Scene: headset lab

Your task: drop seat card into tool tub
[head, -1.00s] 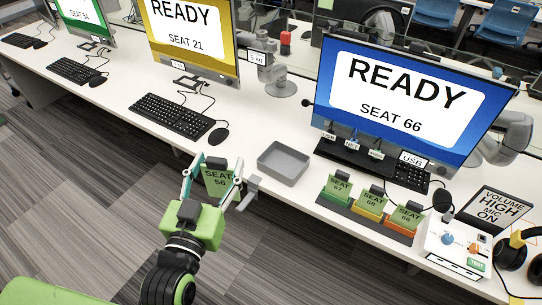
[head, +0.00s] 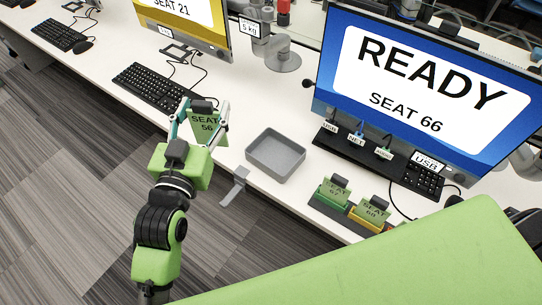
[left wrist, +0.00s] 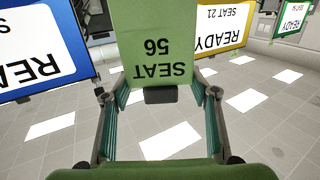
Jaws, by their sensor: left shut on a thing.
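A green seat card (head: 207,127) marked SEAT 56, with a dark clip at its top, is held by my left gripper (head: 202,112). In the left wrist view the card (left wrist: 152,45) stands between the two fingers of the gripper (left wrist: 160,97). The gripper is shut on it. The card is left of the grey, open tool tub (head: 276,156), near the table's front edge and not over the tub. The tub looks empty. My right gripper is not in view.
A stand with green seat cards (head: 335,190) is right of the tub, partly hidden by a large green part of mine. A keyboard (head: 152,90) lies behind the left gripper. A monitor (head: 415,80) reads READY SEAT 66. A grey bracket (head: 235,187) sits at the table edge.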

